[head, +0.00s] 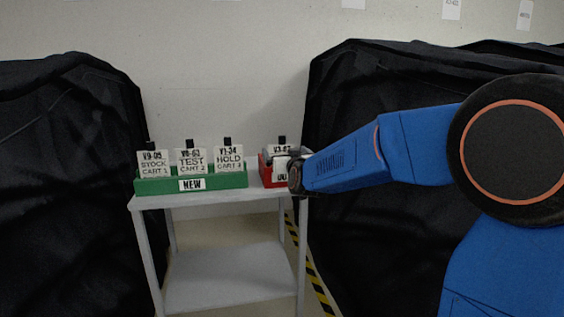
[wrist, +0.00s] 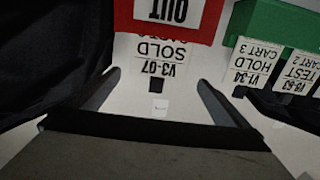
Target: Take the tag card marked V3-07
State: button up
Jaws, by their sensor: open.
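The tag card marked V3-07 (head: 281,149) stands in a red box (head: 263,174) at the right end of a small cart's top. In the wrist view, which is upside down, the card (wrist: 160,58) reads V3-07 SOLD and has a black tab on its top edge. Its lower part is hidden behind the red box's front (wrist: 125,22), labelled OUT. My gripper (wrist: 159,80) is open and empty, with its fingers apart on either side of the card's tab in the picture. In the head view my gripper (head: 297,171) covers part of the red box.
A green box (head: 215,181) labelled NEW stands left of the red box. It holds the cards V9-05 (head: 154,162), V8-63 (head: 192,160) and V1-34 (head: 229,157). The cart (head: 222,198) stands between black-covered carts (head: 70,190). Yellow-black floor tape (head: 318,283) runs beside it.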

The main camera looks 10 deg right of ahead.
aim_at(282, 148)
jog(key=shift+w+d+f, duration=0.1)
jog(key=shift+w+d, duration=0.05)
jog(key=shift+w, duration=3.05)
jog(key=c, duration=1)
